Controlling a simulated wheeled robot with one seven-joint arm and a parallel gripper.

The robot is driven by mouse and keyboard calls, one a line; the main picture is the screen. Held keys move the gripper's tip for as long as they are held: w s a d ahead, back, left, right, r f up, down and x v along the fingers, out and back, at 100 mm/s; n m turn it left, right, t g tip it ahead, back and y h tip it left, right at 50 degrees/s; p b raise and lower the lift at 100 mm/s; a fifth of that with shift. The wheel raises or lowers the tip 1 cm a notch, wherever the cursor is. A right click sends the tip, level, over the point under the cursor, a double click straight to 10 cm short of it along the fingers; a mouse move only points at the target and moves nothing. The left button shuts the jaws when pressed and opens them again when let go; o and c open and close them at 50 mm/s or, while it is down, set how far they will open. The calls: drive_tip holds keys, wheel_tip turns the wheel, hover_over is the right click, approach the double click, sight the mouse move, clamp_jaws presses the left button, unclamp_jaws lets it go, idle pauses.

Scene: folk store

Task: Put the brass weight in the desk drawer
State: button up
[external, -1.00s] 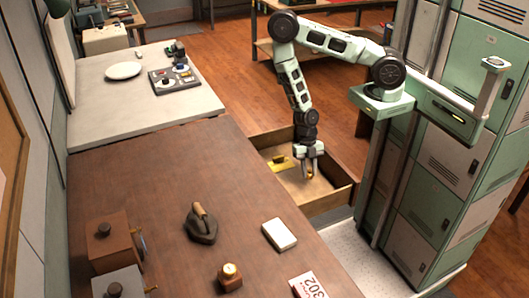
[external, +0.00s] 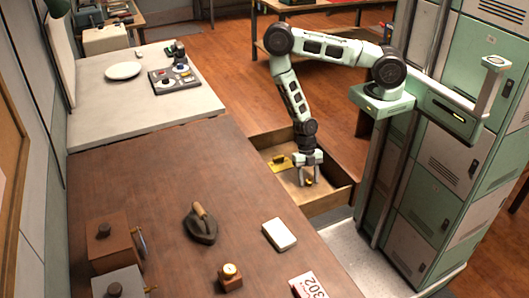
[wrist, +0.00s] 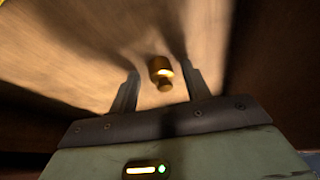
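The brass weight (external: 308,182) is a small brassy cylinder with a knob. It is in the open desk drawer (external: 334,197), low over or on its wooden floor; I cannot tell whether it touches the floor. In the wrist view the weight (wrist: 160,70) lies between my fingers, with a gap on each side. My gripper (external: 309,178) points down into the drawer and is open; it also shows in the wrist view (wrist: 162,76).
A yellow object (external: 280,163) lies in the drawer's far left part. The brown desk (external: 150,180) holds a flat iron (external: 201,226), a white block (external: 279,234), a small wooden box with a round top (external: 230,278) and a numbered card (external: 308,287). Drawer walls surround my gripper.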

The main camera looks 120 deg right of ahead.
drive_tip(key=shift+r, duration=0.1)
drive_tip(key=w+v, duration=0.1)
drive_tip(key=v, duration=1.1)
drive_tip(key=w+a+r+m+g+h, duration=0.1)
drive_tip(key=w+a+r+h, duration=0.2)
drive_tip(key=r, duration=0.3)
drive_tip(key=a+r+m+h, duration=0.1)
drive_tip(key=a+r+m, duration=0.2)
drive_tip(key=a+r, duration=0.6)
drive_tip(key=s+a+r+m, duration=0.4)
drive_tip(key=s+a+r, duration=0.8)
drive_tip(key=a, duration=0.2)
drive_tip(key=shift+a, duration=0.3)
drive_tip(key=shift+s, duration=0.15)
